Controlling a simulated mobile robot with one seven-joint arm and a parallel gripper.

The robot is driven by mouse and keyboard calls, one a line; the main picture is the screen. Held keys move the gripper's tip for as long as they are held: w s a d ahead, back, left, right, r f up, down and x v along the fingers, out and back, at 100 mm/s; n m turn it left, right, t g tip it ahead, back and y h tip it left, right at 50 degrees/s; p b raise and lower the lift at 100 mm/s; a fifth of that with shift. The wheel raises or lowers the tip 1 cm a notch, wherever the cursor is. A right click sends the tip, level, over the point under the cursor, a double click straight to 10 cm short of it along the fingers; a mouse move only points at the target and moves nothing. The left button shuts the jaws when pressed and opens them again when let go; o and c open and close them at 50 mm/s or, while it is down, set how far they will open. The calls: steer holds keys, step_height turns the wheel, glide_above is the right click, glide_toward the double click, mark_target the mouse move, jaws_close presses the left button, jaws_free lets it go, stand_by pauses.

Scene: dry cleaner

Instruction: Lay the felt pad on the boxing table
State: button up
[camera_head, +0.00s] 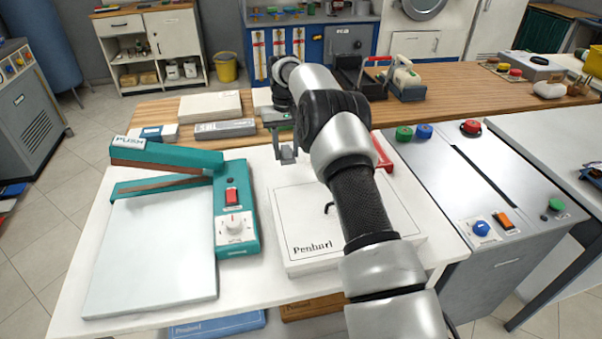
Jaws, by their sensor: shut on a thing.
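My gripper (287,154) points down above the back of the white table (155,285), just behind the flat white box marked "Penhurl" (300,212). Its fingers are shut on a small grey thing, likely the felt pad, which is too small and too covered by the fingers to make out clearly. The white table, which carries the box, looks like the boxing table. My arm hides the box's right part and some of the tabletop behind it.
A teal heat sealer (236,195) with a raised arm and a white plate (150,260) fills the table's left. A grey machine (490,190) with coloured knobs stands right. Behind, a wooden counter (460,105) bears boxes and a dark caddy (408,85).

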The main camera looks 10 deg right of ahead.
mark_target(288, 175)
step_height(288, 175, down, 6)
steer(key=shift+f, duration=0.25)
steer(key=shift+f+b, duration=0.2)
steer(key=shift+b, duration=0.15)
steer(key=o, duration=1)
steer(key=shift+c, duration=0.2)
steer(key=shift+r, duration=0.1)
